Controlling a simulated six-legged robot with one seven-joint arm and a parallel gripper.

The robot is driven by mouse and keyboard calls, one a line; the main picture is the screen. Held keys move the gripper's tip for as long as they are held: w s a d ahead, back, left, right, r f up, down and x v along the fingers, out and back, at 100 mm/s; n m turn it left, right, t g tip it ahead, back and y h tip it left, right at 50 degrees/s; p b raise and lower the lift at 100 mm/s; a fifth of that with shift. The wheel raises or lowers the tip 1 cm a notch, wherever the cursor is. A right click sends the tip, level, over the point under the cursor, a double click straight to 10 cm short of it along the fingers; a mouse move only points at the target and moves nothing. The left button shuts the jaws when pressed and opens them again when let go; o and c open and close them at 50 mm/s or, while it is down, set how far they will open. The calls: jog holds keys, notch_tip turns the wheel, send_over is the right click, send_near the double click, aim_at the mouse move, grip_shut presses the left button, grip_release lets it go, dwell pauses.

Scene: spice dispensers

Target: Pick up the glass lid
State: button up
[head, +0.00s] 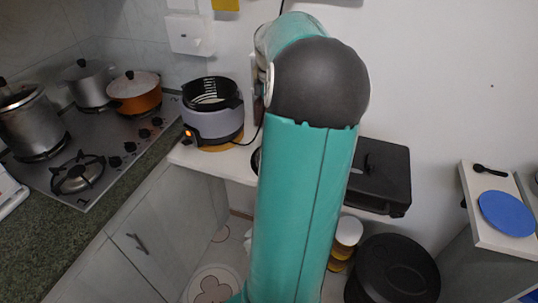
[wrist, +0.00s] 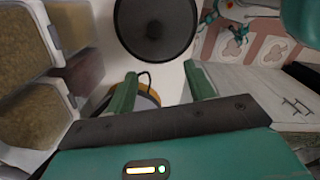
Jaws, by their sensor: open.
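In the wrist view, a dark round disc with a dark centre (wrist: 155,22) lies on a white surface beyond my fingertips. It may be the glass lid, but I cannot tell glass from dark metal. My gripper (wrist: 162,76) is open and empty, with its two green fingers apart. The disc is ahead of the fingers, not between them. In the head view my arm hides my gripper and most of what is behind it; only a dark rounded edge (head: 255,160) shows beside the arm on the white shelf.
Clear spice dispensers (wrist: 28,50) stand close on the left in the wrist view. A rice cooker (head: 212,115) stands left of my arm, and a black box (head: 385,175) right of it. Lidded pots (head: 85,80) stand on the stove. A black bin (head: 395,272) is below.

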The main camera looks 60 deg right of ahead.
jog(key=f, duration=0.4)
jog(key=s+d+f, duration=0.1)
jog(key=f, duration=0.4)
jog(key=s+d+f, duration=0.1)
jog(key=f, duration=0.4)
jog(key=shift+f, duration=0.25)
jog(key=shift+c, duration=0.4)
jog(key=shift+r, duration=0.1)
grip_shut()
